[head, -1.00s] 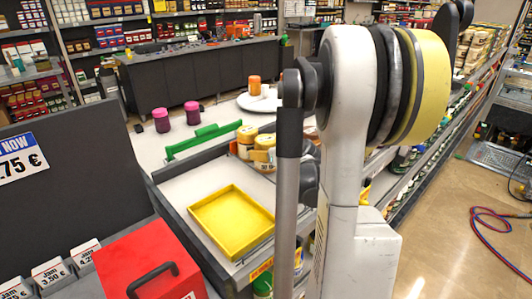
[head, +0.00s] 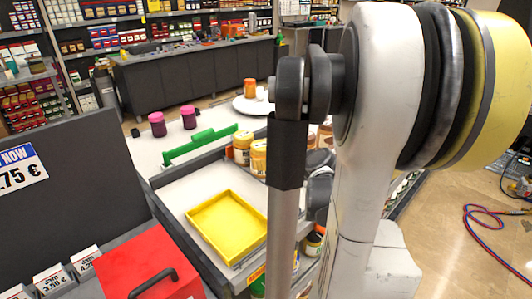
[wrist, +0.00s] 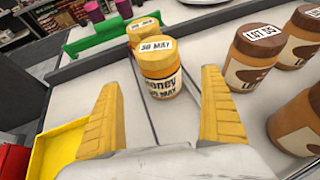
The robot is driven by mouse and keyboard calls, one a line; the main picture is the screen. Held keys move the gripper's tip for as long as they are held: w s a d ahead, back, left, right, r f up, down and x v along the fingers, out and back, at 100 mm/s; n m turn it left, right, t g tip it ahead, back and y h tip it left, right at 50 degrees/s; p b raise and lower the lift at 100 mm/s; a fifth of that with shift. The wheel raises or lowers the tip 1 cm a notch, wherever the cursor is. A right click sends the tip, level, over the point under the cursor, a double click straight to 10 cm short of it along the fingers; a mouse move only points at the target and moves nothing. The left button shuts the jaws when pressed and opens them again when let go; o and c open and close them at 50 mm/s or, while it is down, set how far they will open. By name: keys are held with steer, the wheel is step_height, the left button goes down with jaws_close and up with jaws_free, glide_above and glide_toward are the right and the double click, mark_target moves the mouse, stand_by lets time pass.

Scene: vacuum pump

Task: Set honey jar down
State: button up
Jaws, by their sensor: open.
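A honey jar (wrist: 160,84) with a yellow lid marked "30 MAY" stands upright on the light counter surface, in the middle of the wrist view. A second honey jar (wrist: 142,31) stands just behind it. My gripper (wrist: 162,78) is open, its two yellow fingers spread to the left and right of the front jar in the picture. The jar shows beyond the fingers with visible gaps on both sides. In the head view the front jar (head: 258,157) and the rear jar (head: 242,147) stand near a yellow tray (head: 228,228); my arm hides the gripper there.
Several brown-lidded spread jars (wrist: 254,57) stand to the right in the wrist view. A green rail (wrist: 95,38) lies behind the honey jars. A red box (head: 150,268) stands near the front in the head view. Two purple jars (head: 157,124) stand further back.

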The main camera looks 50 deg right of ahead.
steer(key=w+a+r+n+g+y, duration=0.2)
steer(key=a+n+y, duration=0.2)
steer(key=a+n, duration=1.55)
steer(key=s+a+n+g, duration=0.1)
steer(key=s+a+n, duration=0.2)
steer(key=a+n, duration=0.3)
steer(key=s+a+n+g, duration=0.1)
steer(key=s+a+n, duration=0.1)
steer(key=a+n, duration=0.4)
steer(key=s+a+n, duration=0.3)
steer(key=a+n, duration=0.3)
steer(key=n, duration=0.1)
steer(key=shift+s+a+f+g+y+p, duration=0.1)
steer(key=shift+s+a+g+y+p, duration=0.2)
steer(key=shift+s+g+y, duration=0.1)
steer(key=shift+s+a+n, duration=0.2)
steer(key=shift+s+n, duration=0.1)
steer(key=shift+n, duration=0.55)
steer(key=shift+a, duration=0.1)
